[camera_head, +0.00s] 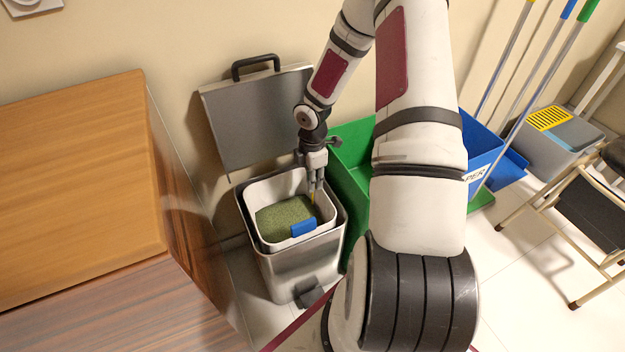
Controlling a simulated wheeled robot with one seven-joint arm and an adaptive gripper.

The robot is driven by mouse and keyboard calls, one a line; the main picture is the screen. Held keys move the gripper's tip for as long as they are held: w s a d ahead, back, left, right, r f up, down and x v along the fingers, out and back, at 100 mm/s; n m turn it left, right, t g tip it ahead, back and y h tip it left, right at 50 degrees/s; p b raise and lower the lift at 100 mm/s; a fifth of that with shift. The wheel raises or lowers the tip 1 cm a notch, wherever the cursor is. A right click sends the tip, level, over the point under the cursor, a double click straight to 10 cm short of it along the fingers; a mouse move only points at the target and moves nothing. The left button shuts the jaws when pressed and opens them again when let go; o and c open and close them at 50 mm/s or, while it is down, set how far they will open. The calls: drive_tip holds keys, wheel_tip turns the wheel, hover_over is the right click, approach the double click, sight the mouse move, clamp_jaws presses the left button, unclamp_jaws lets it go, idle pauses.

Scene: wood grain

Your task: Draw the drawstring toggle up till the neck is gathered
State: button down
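A metal pedal bin (292,277) stands on the floor with its lid (258,120) raised. Inside it is a white inner bucket or liner (254,197) with speckled green contents (280,218). A blue block-like piece (303,227) sits at the front inner rim; I cannot tell if it is the toggle. My gripper (316,192) points down over the right side of the bin's mouth. A thin yellow strip (314,199) shows at its fingertips, possibly a cord. The fingers look close together, but the view is too small to tell whether they hold it. No gathered neck shows.
A green bin (352,150) stands close against the metal bin's right side, partly behind my arm. A blue bin (484,150) is further right. A wooden cabinet (80,190) fills the left. Several poles, a grey bucket (558,140) and a folding chair (590,205) stand right.

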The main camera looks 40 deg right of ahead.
drive_tip(key=shift+r, duration=0.1)
drive_tip(key=shift+r+p, duration=3.55)
drive_tip(key=c, duration=1.2)
unclamp_jaws()
drive_tip(key=shift+r, duration=0.1)
wheel_tip(320, 180, up, 6)
drive_tip(key=p, duration=0.6)
